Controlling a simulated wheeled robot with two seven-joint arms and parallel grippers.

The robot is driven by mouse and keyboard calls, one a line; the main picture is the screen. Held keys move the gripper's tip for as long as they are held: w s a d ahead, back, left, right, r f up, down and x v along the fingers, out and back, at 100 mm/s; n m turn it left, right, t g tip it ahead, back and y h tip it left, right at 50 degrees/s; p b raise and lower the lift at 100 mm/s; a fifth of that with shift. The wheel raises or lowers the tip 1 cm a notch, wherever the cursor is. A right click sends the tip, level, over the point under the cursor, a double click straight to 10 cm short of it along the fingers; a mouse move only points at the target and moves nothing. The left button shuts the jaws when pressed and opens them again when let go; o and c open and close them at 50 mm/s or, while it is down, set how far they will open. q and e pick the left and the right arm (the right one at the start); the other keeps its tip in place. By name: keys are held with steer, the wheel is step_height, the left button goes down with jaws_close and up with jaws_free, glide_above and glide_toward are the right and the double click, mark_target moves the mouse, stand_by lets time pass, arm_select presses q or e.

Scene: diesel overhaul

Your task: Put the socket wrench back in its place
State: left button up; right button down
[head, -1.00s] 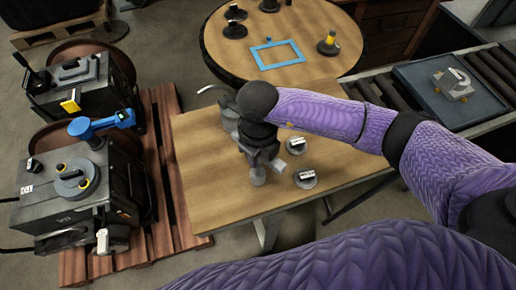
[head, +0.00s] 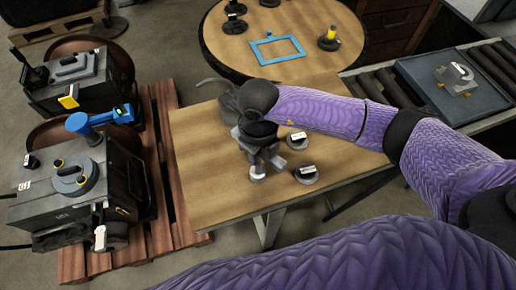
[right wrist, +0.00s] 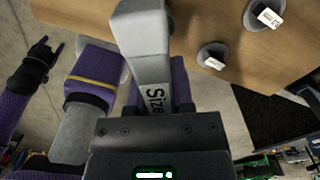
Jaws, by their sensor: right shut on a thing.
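My right gripper (head: 260,158) is over the wooden worktable and points down. In the right wrist view a grey bar printed "Size" (right wrist: 150,60) runs out from the gripper's jaws (right wrist: 155,128); I take it for the socket wrench. The right gripper is shut on it. The rest of its lettering is cut off by the gripper, and I cannot tell whether its far end touches the table. A black hand on a purple arm, apparently my left gripper (right wrist: 38,60), shows at the left of the right wrist view, too small to judge its jaws.
Two labelled round stands (head: 306,175) (head: 297,140) stand close right of the right gripper on the worktable (head: 215,185). A grey part with a curved hose (head: 226,100) is behind my wrist. Engines with a blue tool (head: 105,118) stand left. The worktable's front left is clear.

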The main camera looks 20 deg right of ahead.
steer(key=shift+f+b, duration=0.4)
steer(key=shift+f, duration=0.2)
steer(key=c, duration=0.5)
jaws_free()
steer(key=shift+r, duration=0.1)
steer(key=shift+c, duration=0.2)
steer(key=o, duration=0.5)
arm_select(q)
steer(key=shift+s+a+f, duration=0.15)
steer(key=shift+f, duration=0.25)
arm_select(e)
steer(key=shift+o, duration=0.2)
steer(key=shift+r+p, duration=0.25)
steer(key=shift+p, duration=0.05)
step_height(320, 180, up, 9)
steer(key=p, duration=0.7)
steer(key=shift+f, duration=0.1)
arm_select(q)
step_height(320, 180, up, 7)
steer(key=shift+w+r, duration=0.15)
steer(key=shift+w, duration=0.2)
arm_select(e)
steer(key=shift+f, duration=0.15)
